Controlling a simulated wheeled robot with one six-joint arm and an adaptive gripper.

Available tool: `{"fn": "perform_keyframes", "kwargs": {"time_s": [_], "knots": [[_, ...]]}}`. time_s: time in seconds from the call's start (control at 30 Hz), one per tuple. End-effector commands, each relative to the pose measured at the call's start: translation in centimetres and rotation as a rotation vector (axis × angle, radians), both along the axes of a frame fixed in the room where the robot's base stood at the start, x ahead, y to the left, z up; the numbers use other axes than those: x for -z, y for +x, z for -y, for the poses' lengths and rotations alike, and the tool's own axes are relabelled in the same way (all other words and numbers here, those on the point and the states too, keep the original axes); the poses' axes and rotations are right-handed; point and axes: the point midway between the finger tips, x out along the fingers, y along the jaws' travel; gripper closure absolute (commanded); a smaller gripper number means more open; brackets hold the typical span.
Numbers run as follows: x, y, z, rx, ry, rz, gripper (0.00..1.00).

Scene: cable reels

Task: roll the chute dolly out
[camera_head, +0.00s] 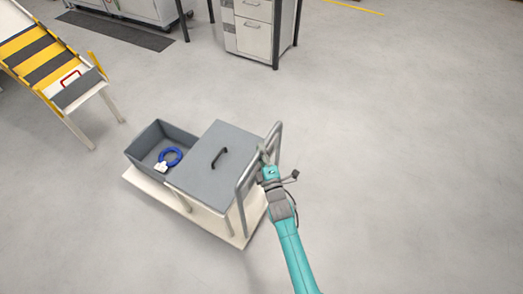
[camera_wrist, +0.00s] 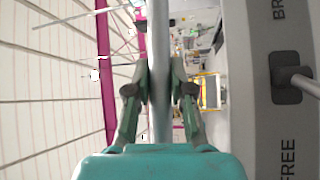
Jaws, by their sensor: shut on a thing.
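The dolly (camera_head: 237,238) is a low pale platform in the middle of the head view. It carries a grey lidded box (camera_head: 206,160) with a black handle and an open grey bin (camera_head: 145,145). A grey tube rail (camera_head: 244,196) stands at its right end. My gripper (camera_head: 265,160) is shut on this rail near its top. In the wrist view the rail (camera_wrist: 160,30) runs upright between my two fingers (camera_wrist: 160,90). Beside it, a grey panel (camera_wrist: 245,90) bears "FREE", a partly cut-off "BR" and a lever on a black mount (camera_wrist: 288,78).
A blue ring (camera_head: 170,156) with a white tag lies in the bin. A yellow-and-black striped chute (camera_head: 40,50) on pale legs stands at the upper left. A grey drawer cabinet (camera_head: 255,35) stands at the back. The floor right and in front of the dolly is clear.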

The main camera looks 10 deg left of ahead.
Motion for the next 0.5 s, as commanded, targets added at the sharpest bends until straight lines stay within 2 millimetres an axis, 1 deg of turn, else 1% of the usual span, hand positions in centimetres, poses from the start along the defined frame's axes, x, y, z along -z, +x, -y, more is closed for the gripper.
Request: {"fn": "perform_keyframes", "kwargs": {"time_s": [0.4, 0.43, 0.47, 0.5], "knots": [[0.24, -0.12, 0.17, 0.002, -0.001, -0.003, 1.0], [0.26, -0.12, 0.18, 0.002, -0.001, -0.003, 0.7], [0.26, -0.12, 0.19, 0.002, -0.001, -0.003, 0.63], [0.23, -0.11, 0.17, 0.002, -0.001, -0.003, 0.53]]}}
